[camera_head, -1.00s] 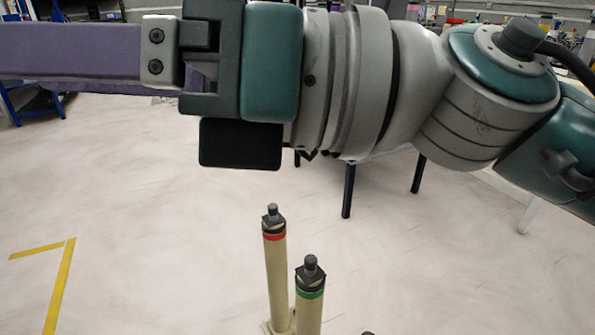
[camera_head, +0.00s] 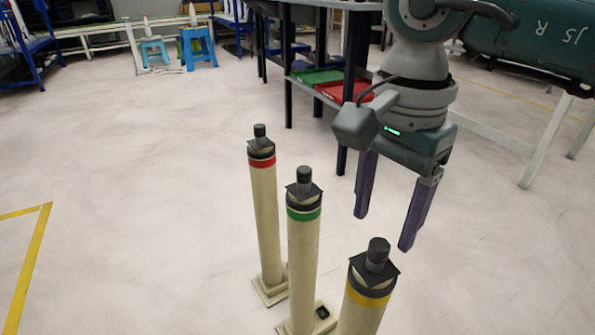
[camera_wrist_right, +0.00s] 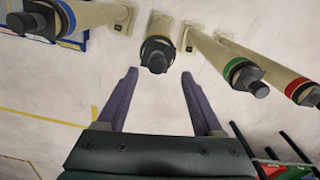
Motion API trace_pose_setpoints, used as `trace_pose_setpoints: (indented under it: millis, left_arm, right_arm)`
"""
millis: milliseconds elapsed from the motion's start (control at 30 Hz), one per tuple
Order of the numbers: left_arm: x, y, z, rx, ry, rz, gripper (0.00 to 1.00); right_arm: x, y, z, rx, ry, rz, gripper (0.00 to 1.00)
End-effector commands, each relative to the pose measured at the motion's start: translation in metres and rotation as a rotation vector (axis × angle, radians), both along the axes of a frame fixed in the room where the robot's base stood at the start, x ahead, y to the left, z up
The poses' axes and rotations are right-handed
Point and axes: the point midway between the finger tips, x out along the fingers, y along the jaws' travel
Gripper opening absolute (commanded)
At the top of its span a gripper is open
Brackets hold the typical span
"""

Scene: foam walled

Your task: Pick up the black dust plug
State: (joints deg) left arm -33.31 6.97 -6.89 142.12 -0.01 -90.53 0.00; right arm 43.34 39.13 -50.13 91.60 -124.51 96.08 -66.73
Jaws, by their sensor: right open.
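Dark plug-like caps sit on top of upright cream posts. In the head view, one is on the red-banded post (camera_head: 260,131), one on the green-banded post (camera_head: 304,175) and one on the yellow-banded post (camera_head: 377,252). I cannot tell which is the dust plug. My right gripper (camera_head: 383,232) points down, open and empty, above and behind the yellow-banded post's cap in the picture. In the right wrist view, that cap (camera_wrist_right: 157,62) appears between the fingertips of the right gripper (camera_wrist_right: 159,74), apart from both. My left gripper is not in view.
Another cream post with a dark cap (camera_wrist_right: 30,20) stands at the left of the wrist view. A dark table with a green tray (camera_head: 318,76) and a red tray (camera_head: 343,91) stands behind. Open pale floor lies left of the posts.

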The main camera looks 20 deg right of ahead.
Motion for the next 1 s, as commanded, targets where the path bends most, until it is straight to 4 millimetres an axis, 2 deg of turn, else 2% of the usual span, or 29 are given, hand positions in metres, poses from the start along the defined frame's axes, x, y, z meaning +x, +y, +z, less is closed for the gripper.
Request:
trace_pose_setpoints:
  millis: [300,567,1000]
  left_arm:
    - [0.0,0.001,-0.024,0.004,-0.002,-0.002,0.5]
    - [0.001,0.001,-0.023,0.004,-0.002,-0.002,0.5]
    - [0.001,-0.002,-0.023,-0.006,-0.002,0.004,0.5]
  right_arm:
    - [-0.006,0.001,-0.047,0.003,0.003,-0.002,0.68]
    - [-0.005,0.002,-0.049,0.003,-0.001,0.0,0.68]
    - [-0.005,0.001,-0.049,0.003,-0.001,0.0,0.2]
